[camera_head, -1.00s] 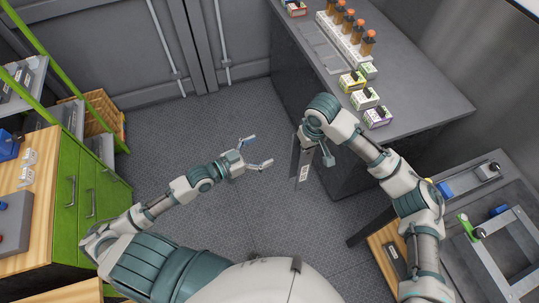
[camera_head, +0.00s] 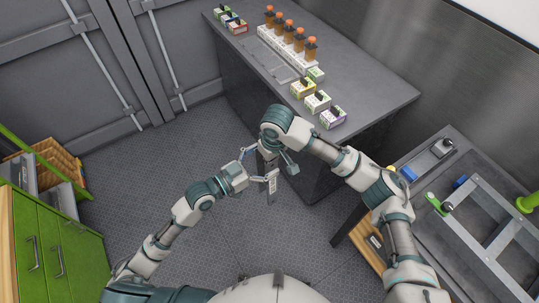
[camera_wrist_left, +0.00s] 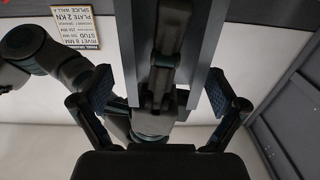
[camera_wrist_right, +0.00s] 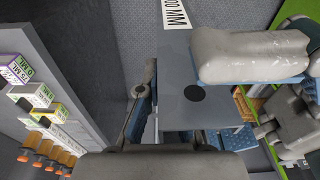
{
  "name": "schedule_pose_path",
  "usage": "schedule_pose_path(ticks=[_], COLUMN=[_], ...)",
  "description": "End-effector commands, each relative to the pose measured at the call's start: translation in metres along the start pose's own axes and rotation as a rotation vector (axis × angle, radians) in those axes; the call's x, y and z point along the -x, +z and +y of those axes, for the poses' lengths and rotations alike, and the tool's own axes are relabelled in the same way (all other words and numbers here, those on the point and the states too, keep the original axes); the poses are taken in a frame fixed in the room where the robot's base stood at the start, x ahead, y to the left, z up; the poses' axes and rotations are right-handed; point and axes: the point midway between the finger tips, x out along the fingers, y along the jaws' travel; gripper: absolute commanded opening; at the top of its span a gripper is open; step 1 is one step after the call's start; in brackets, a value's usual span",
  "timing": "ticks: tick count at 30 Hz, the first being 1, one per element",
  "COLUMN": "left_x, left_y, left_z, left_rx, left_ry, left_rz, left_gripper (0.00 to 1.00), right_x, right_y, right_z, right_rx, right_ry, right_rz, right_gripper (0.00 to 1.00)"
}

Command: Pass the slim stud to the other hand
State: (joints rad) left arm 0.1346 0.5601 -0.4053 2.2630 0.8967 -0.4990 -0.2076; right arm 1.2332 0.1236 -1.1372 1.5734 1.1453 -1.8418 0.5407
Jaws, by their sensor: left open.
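The slim stud is a grey metal channel with a white label. It hangs upright below my right wrist in the head view (camera_head: 271,191), and also shows in the left wrist view (camera_wrist_left: 202,55) and right wrist view (camera_wrist_right: 192,70). My right gripper (camera_wrist_right: 185,118) is shut on it; in the head view my wrist mostly hides this grip. My left gripper (camera_head: 261,166) is open, with its fingers on either side of the stud. In the left wrist view, gaps show between its blue pads and the stud.
A grey counter (camera_head: 385,88) with small boxes and a rack of orange-capped bottles (camera_head: 291,40) stands beyond my right arm. A bench with a metal frame (camera_head: 480,225) is at right. A green cabinet (camera_head: 55,255) stands at left. The floor between is clear.

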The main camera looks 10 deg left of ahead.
Motion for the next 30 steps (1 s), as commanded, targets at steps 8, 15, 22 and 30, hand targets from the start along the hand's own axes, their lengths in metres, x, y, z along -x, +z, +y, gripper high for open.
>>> schedule_pose_path(ticks=[8, 15, 22, 30], left_x=[-0.019, -0.02, -0.02, -0.02], left_y=[0.0, 0.0, 0.0, -0.001], left_z=[0.0, -0.001, 0.0, 0.001], left_rx=[-0.001, -0.001, 0.0, 0.0], left_ry=[0.0, 0.0, 0.0, 0.002], left_rz=[0.0, -0.001, -0.001, 0.002], left_gripper=[0.97, 0.97, 0.42, 0.22], right_x=[0.001, 0.0, 0.0, 0.001], right_y=[-0.001, -0.001, -0.001, -0.001], right_z=[-0.002, -0.001, -0.001, -0.001], right_rx=[0.001, 0.001, 0.001, 0.001], right_ry=[0.001, 0.001, 0.001, 0.0], right_rz=[0.0, 0.0, 0.001, 0.002], right_gripper=[0.0, 0.0, 0.0, 0.35])
